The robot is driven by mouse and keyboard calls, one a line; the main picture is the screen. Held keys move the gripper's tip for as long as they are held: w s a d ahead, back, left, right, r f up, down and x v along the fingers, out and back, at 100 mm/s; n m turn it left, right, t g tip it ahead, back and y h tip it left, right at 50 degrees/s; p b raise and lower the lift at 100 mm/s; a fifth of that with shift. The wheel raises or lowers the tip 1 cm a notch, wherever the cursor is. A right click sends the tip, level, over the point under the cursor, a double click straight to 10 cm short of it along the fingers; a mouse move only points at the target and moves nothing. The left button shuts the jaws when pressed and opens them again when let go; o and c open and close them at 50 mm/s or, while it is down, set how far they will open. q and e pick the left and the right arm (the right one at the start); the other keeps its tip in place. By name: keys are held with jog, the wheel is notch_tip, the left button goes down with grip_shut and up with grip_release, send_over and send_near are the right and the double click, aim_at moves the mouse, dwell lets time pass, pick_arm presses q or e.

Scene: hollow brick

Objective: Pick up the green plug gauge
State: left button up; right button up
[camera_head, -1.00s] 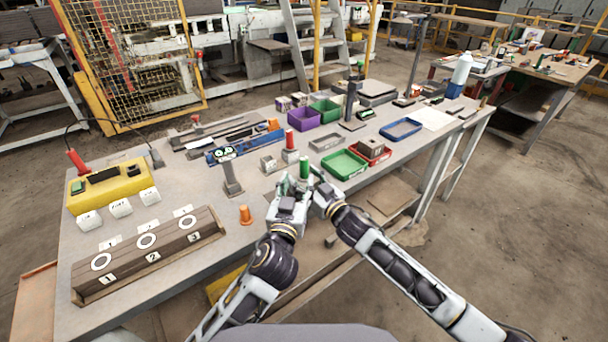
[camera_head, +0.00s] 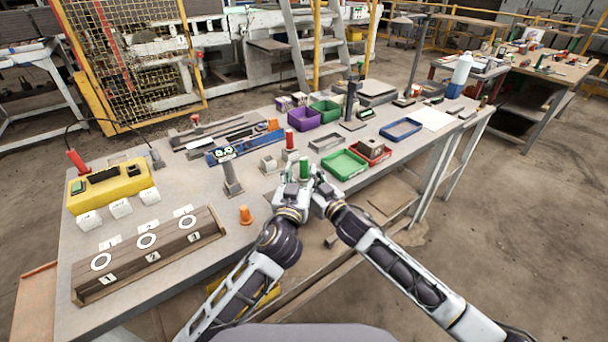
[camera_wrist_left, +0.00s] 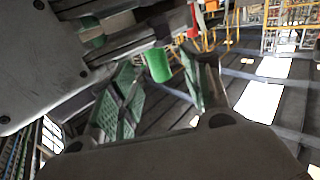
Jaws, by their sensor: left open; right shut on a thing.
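The green plug gauge (camera_head: 304,167) is an upright green cylinder above the bench's front edge in the head view. My right gripper (camera_head: 313,179) is shut on it. In the left wrist view the rounded green end of the gauge (camera_wrist_left: 158,66) sticks out from the right gripper's dark fingers at the top. My left gripper (camera_head: 293,182) is open close beside it, its fingertips (camera_wrist_left: 160,72) on either side of the green end in that view. I cannot tell whether they touch it. The gauge's other end is mostly hidden by the grippers.
A red-topped gauge (camera_head: 290,140) on a block stands just behind. A green tray (camera_head: 344,174) and a red tray (camera_head: 384,159) lie to the right.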

aim_at(303, 165)
pick_arm(q)
jog(key=shift+w, duration=0.1)
jog(key=shift+w+d+r, duration=0.2)
jog(key=shift+w, duration=0.5)
jog(key=shift+w+d+r, duration=0.15)
jog(key=shift+w, duration=0.55)
jog(key=shift+w+d, duration=0.2)
jog(key=shift+w, duration=0.85)
grip_shut()
